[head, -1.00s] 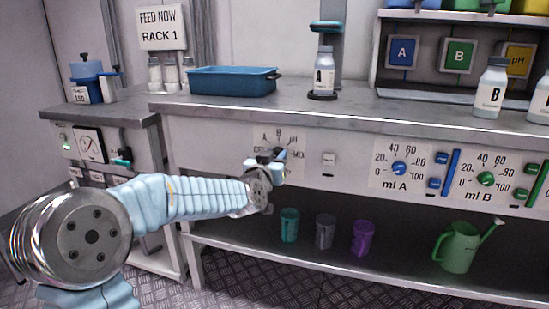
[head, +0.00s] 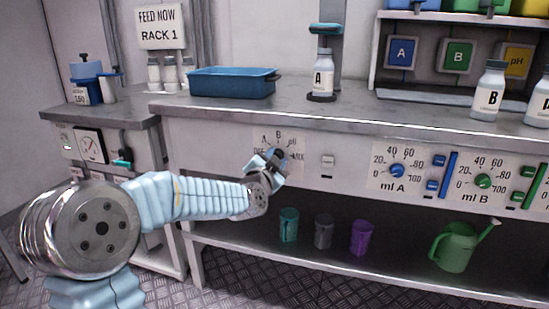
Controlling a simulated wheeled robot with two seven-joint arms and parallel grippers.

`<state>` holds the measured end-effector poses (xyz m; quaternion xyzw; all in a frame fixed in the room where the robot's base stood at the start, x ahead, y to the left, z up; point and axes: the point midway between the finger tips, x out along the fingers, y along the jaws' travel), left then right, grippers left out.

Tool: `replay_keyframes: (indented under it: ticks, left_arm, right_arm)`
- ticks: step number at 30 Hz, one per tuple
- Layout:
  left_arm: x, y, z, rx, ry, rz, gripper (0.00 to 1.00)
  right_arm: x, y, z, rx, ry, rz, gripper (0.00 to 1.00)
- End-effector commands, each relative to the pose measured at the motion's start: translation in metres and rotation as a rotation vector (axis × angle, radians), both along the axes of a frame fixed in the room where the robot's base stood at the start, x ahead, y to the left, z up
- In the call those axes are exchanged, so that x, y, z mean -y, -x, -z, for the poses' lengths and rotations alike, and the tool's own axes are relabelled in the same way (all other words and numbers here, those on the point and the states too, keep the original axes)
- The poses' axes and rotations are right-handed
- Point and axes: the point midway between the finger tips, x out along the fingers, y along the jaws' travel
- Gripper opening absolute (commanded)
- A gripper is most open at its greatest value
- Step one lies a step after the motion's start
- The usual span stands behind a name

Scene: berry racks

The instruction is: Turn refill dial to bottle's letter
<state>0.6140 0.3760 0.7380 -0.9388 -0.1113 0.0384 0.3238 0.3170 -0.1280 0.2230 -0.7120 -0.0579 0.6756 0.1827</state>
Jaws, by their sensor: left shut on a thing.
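My left gripper (head: 272,163) is at the front panel, shut on the refill dial, which it mostly hides. The dial plate (head: 294,138) shows the letters A and B, pH at the right and MIX at the lower right; the lettering at the left is partly covered. I cannot tell where the dial points. The bottle (head: 323,78) marked A stands upright on the round base of the blue-topped refill stand (head: 326,29). My right gripper is not in view.
A blue tray (head: 232,82) and several white bottles stand on the counter. Bottle B (head: 488,92) stands at the right. The panel also holds a small switch (head: 328,161), the ml A dial (head: 397,170) and the ml B dial (head: 483,181). Cups and a green watering can (head: 455,246) are on the lower shelf.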

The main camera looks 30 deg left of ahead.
Motion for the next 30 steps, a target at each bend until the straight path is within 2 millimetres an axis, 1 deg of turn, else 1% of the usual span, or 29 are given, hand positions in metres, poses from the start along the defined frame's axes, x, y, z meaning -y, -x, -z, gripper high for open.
replay_keyframes:
  ticks: [9, 23, 24, 28, 29, 30]
  left_arm:
    - [0.0009, -0.0002, 0.0003, -0.026, -0.103, 0.002, 0.04]
    - [0.0009, -0.0002, 0.0008, -0.03, -0.118, 0.002, 0.04]
    - [0.0009, -0.0001, 0.0008, -0.03, -0.118, 0.002, 0.35]
    - [0.0008, -0.0002, 0.0008, -0.029, -0.118, 0.001, 0.55]
    - [0.0008, -0.0002, 0.0008, -0.029, -0.118, 0.001, 0.58]
    - [0.0007, -0.0002, 0.0007, -0.029, -0.118, 0.001, 0.58]
  right_arm:
    - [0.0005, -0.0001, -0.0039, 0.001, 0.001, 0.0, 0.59]
    - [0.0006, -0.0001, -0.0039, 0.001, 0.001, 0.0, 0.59]
    - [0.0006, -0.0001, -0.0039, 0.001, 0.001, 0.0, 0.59]
    - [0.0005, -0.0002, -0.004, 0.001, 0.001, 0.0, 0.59]
    - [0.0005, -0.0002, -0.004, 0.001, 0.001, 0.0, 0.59]
    - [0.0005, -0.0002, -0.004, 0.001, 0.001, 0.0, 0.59]
